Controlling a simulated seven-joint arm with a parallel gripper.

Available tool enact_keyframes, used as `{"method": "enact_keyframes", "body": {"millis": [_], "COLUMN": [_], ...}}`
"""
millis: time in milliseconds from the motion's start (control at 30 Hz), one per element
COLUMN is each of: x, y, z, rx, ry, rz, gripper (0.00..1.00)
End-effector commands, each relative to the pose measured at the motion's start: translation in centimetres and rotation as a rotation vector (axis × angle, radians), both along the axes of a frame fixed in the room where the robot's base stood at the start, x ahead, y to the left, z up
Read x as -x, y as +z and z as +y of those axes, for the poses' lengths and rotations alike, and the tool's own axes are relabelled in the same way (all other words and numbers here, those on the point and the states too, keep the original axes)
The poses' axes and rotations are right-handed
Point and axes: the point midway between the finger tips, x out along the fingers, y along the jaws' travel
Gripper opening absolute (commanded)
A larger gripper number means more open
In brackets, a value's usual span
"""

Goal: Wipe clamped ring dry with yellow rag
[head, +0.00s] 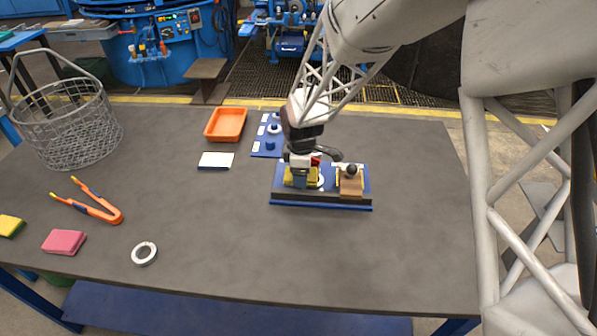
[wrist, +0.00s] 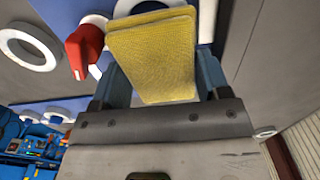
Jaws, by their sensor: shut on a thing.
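My gripper (head: 300,178) is over the blue fixture board (head: 318,200) in the middle of the table. It is shut on the yellow rag (wrist: 152,55), which sits between its two blue fingers in the wrist view. The rag also shows at the fixture in the head view (head: 289,180). The clamped ring (head: 321,181) shows only as a pale edge beside the rag; the gripper and rag hide most of it. In the wrist view a white rim (wrist: 205,20) shows behind the rag. I cannot tell whether the rag touches the ring. A red clamp handle (wrist: 85,45) is beside the rag.
A wooden block with a black knob (head: 351,183) stands on the fixture's right. A loose ring (head: 144,253), pink sponge (head: 64,242), orange tongs (head: 96,207), wire basket (head: 70,130), orange tray (head: 226,124) and white pad (head: 216,160) lie leftward. The front middle is clear.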

Motion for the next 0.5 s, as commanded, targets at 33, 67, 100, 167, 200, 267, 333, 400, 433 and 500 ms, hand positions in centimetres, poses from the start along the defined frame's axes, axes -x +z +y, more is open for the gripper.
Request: {"method": "enact_keyframes", "body": {"millis": [33,67,100,167,200,267,333,400,433,500], "x": [0.1,0.1,0.1,0.11,0.11,0.12,0.12,0.12,0.13,0.13], "y": [-0.17,-0.17,-0.17,-0.17,-0.18,-0.18,-0.19,-0.19,-0.19,-0.19], "z": [-0.23,-0.3,-0.39,-0.5,-0.55,-0.6,-0.63,-0.63,-0.64,-0.64], "rx": [0.001,0.001,0.001,0.001,0.001,0.001,0.001,0.001,0.001,0.002], "ry": [-0.001,-0.001,0.0,0.0,0.0,0.0,0.0,0.0,0.0,0.0], "rz": [0.003,0.003,0.003,0.003,0.003,0.003,0.003,0.003,0.003,0.003], "gripper": [0.5,0.5,0.5,0.5,0.5,0.5,0.5,0.5,0.5,0.5]}}
